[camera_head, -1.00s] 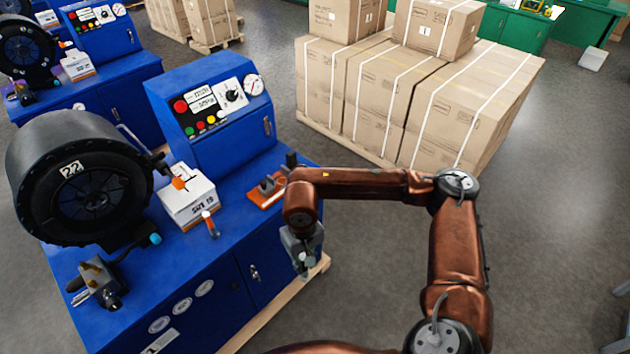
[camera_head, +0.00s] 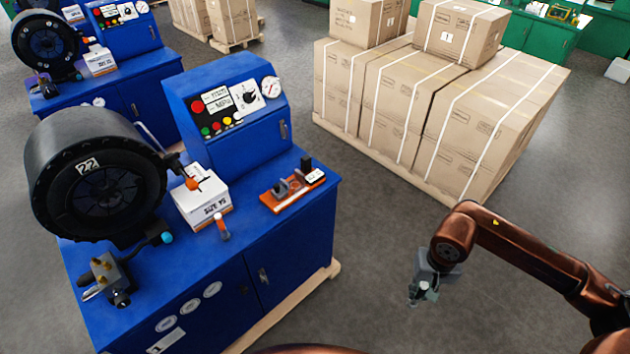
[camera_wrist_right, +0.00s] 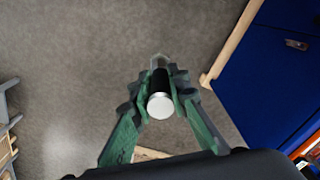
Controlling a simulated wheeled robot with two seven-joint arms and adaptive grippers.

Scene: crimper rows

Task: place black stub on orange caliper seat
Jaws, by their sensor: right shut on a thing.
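The black stub (camera_wrist_right: 160,90) with a pale round end is held between the green fingers of my right gripper (camera_wrist_right: 158,88) in the right wrist view. In the head view, my right gripper (camera_head: 421,294) hangs over the floor, right of and apart from the blue bench. The orange caliper seat (camera_head: 283,203) lies on the bench top near its right edge, with a grey caliper-like part and a dark upright block on it. The gripper is well clear of the seat. My left gripper is not in view.
The blue bench (camera_head: 215,285) carries a black crimper drum (camera_head: 95,175), a white box (camera_head: 203,205), an orange-topped handle (camera_head: 221,227) and a control panel (camera_head: 228,105). Strapped cartons (camera_head: 430,110) stand behind on a pallet. The floor between bench and gripper is clear.

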